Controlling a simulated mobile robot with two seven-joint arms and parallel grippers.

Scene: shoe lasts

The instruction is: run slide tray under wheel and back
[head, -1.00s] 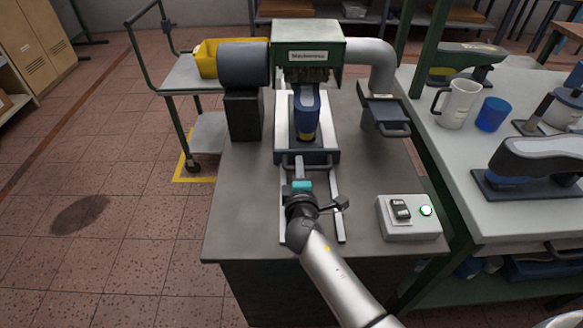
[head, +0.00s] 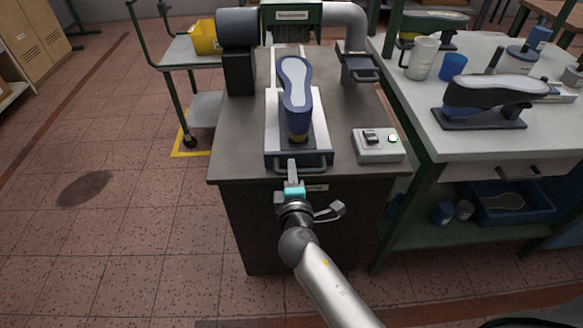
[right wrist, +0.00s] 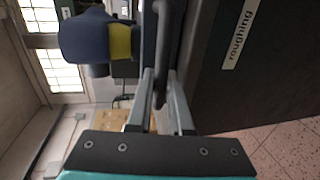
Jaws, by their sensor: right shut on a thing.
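The slide tray (head: 272,137) lies at the front edge of the machine bench, clear of the wheel housing (head: 290,14) behind it. A blue shoe last (head: 290,98) with a pale sole and a yellow band stands on the tray. My right gripper (head: 291,174) is shut on the tray's front handle (head: 318,160). In the right wrist view the fingers (right wrist: 160,88) are around the dark handle bar (right wrist: 172,45), and the last (right wrist: 85,38) shows beyond. The wheel itself is hidden under the green housing. My left gripper is not in view.
The side table (head: 425,120) holds a mug, a blue cup and another last. A cart with a yellow bin (head: 205,37) stands at the back left. Floor at left is free.

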